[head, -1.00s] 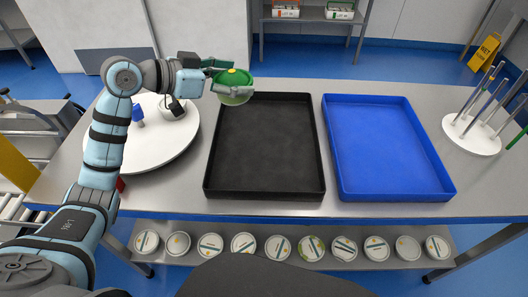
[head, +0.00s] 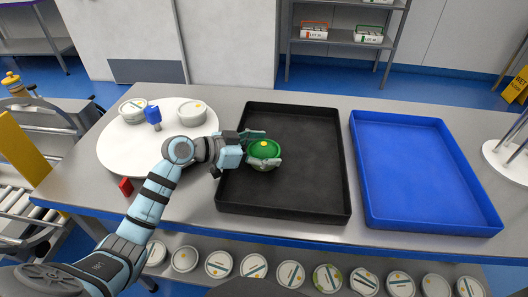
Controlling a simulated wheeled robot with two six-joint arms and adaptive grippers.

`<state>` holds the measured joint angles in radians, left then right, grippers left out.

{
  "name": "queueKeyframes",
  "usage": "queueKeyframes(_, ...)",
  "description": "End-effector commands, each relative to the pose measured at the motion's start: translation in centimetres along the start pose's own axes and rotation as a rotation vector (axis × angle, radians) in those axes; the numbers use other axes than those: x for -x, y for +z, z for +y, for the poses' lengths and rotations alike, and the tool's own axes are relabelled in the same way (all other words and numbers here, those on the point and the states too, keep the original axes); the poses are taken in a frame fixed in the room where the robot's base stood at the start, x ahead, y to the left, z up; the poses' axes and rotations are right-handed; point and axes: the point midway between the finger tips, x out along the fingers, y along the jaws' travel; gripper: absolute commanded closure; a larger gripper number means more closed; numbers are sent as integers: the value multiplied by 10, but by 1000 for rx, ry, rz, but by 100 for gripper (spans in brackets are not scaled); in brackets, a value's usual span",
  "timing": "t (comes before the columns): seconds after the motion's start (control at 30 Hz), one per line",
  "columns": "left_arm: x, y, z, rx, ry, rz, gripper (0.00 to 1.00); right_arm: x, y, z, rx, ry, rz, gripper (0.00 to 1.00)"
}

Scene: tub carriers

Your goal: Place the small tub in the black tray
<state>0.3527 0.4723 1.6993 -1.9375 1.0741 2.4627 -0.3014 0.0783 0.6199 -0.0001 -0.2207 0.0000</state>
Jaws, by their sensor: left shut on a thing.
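My left gripper (head: 262,150) is shut on a small tub (head: 264,149) with a green lid and a yellow dot on top. The tub is over the left part of the black tray (head: 312,212), low down; I cannot tell whether it touches the tray floor. The black tray is otherwise empty. My right gripper is not in view.
A blue tray (head: 425,175), empty, stands to the right of the black one. A round white turntable (head: 115,158) at the left holds two white tubs (head: 191,112) and a blue object (head: 153,115). Several tubs line a shelf below the table's front edge.

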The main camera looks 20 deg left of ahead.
Motion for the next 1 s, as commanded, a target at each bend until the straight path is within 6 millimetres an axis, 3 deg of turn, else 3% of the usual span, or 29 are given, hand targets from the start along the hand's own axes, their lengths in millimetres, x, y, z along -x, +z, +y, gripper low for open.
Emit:
queueKeyframes(0.17, 0, 0, 0, 1, 0, 1, 62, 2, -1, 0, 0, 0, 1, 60)
queueKeyframes(0.2, 0, 0, 0, 0, 0, 0, 25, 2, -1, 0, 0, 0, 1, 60)
queueKeyframes(0.3, 0, 0, 0, 0, 0, 0, 9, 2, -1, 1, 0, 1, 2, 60)
queueKeyframes(0.73, 3, -1, 0, -1, -1, -1, 7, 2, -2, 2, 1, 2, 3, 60)
queueKeyframes(0.87, 21, -1, -1, -3, -3, -4, 7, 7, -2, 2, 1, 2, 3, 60)
queueKeyframes(1.0, 53, -1, -1, -4, -3, -8, 7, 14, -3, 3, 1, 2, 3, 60)
